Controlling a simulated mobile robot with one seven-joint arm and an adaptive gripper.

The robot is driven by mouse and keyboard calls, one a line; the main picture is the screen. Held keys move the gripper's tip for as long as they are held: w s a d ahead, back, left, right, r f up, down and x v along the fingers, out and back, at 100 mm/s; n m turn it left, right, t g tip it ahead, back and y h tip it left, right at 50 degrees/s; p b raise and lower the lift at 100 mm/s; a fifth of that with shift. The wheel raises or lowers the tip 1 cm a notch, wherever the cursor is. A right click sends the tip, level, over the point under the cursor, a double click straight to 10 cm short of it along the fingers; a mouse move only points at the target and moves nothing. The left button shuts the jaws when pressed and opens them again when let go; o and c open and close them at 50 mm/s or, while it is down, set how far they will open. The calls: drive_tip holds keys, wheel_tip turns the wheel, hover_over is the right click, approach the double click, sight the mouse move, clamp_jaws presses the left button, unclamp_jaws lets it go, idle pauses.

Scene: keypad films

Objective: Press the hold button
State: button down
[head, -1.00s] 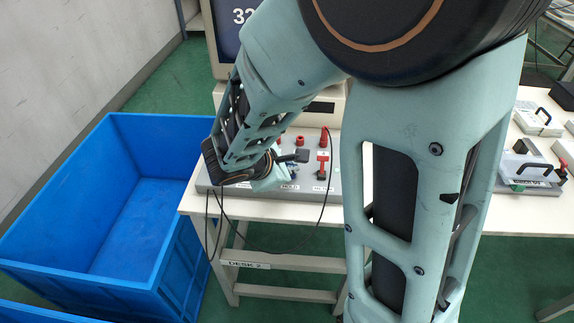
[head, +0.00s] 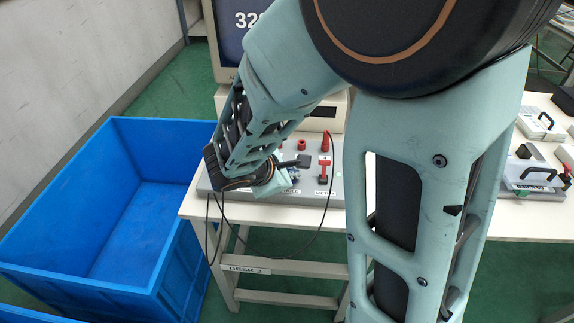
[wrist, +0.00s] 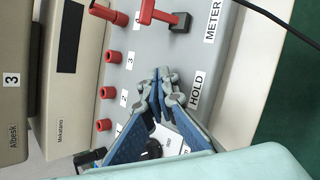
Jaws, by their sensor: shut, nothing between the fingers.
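The grey panel (head: 335,188) lies on the white desk. Its HOLD label (wrist: 197,90) shows clearly in the wrist view, just right of my fingertips, and is partly covered in the head view. I see no hold button; the spot beside the label is behind my fingers. My gripper (wrist: 165,84) is shut and empty, its blue fingers meeting over the panel beside the label. I cannot tell whether the tips touch anything. In the head view my gripper is small and mostly hidden by my wrist.
A row of red knobs (wrist: 113,57) runs along the panel left of my fingers. A red lever (head: 325,168) stands near the METER label (wrist: 213,22). A black cable (head: 331,205) loops over the desk front. A blue bin (head: 180,240) stands left of the desk.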

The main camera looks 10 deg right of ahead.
idle(0.4)
drive_tip(key=shift+r+p, duration=0.6)
drive_tip(key=shift+r, duration=0.15)
drive_tip(key=shift+r, duration=0.1)
wheel_tip(320, 180, up, 5)
drive_tip(key=p, duration=0.4)
